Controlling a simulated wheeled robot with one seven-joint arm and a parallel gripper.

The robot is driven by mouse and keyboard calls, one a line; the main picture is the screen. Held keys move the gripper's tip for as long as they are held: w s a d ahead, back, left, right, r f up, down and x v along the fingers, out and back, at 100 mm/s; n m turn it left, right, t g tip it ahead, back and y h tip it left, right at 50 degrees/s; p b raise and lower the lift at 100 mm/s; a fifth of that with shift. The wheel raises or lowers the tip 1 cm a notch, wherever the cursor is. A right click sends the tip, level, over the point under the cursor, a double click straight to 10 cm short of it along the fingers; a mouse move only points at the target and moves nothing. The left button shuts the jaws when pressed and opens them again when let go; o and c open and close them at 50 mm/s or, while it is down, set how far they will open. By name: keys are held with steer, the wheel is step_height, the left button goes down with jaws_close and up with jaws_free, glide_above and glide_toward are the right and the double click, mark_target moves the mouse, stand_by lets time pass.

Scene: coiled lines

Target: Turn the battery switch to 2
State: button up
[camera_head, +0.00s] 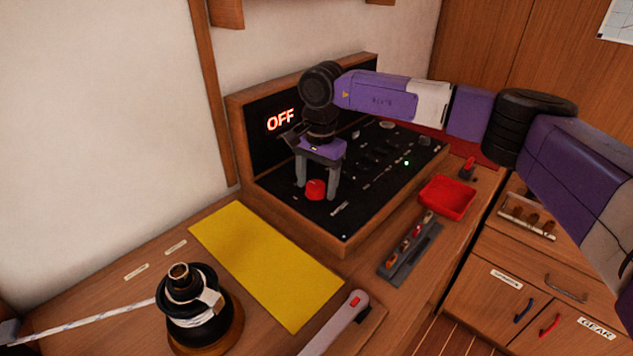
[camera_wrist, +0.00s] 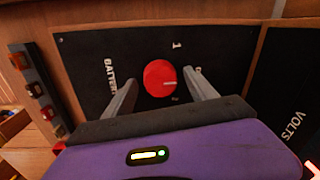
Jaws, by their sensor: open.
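The battery switch is a round red knob (camera_head: 315,190) on the black panel (camera_head: 359,200). In the wrist view the knob (camera_wrist: 160,77) carries a white pointer mark directed to the right. The letters BATTERY stand to its left, a 1 above it, and other markings, partly hidden, to its right and below. The lit display (camera_head: 281,120) on the upright panel reads OFF. My gripper (camera_head: 316,194) points down over the knob, fingers open. In the wrist view the fingers (camera_wrist: 161,80) stand on either side of the knob with gaps showing; contact is not visible.
A wooden frame borders the panel, with other small switches right of the knob. A red tray (camera_head: 447,197) and a grey holder (camera_head: 410,249) stand at the right. A yellow mat (camera_head: 265,262), a winch (camera_head: 192,310) with rope and a grey handle (camera_head: 337,322) lie in front.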

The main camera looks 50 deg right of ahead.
steer(key=c, duration=1.4)
steer(key=shift+m, duration=0.4)
steer(key=m+b, duration=0.1)
steer(key=m, duration=0.3)
steer(key=shift+m, duration=0.4)
steer(key=m+b, duration=0.1)
steer(key=m, duration=0.5)
steer(key=shift+h, duration=0.4)
steer(key=shift+m, duration=0.3)
steer(key=o, duration=1.4)
steer(key=shift+a, duration=0.1)
